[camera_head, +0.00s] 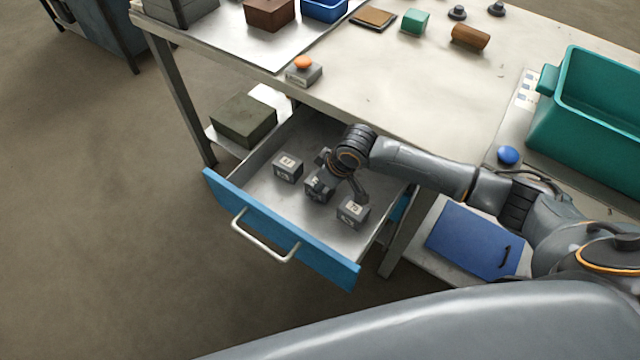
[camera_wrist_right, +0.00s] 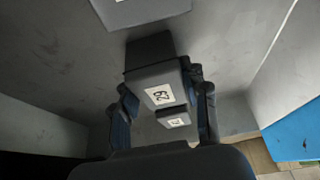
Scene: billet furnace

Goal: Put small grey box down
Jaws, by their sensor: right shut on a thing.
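The small grey box (camera_head: 317,190) with white labels is in the open drawer (camera_head: 275,229), between two similar grey boxes. My right gripper (camera_head: 340,176) reaches down into the drawer and is shut on it. In the right wrist view the box (camera_wrist_right: 150,78) sits between the two fingers (camera_wrist_right: 165,108), its white labels showing. I cannot tell whether its underside touches the drawer floor. One other grey box (camera_head: 288,167) is to its upper left, and another (camera_head: 353,212) to its lower right. My left gripper is not in view.
The blue drawer front with its handle (camera_head: 264,237) and the drawer's side walls surround the boxes. The bench top (camera_head: 440,95) overhangs the drawer's back. A green crate (camera_head: 590,110) stands at the right. Bare drawer floor shows on the left and near the front.

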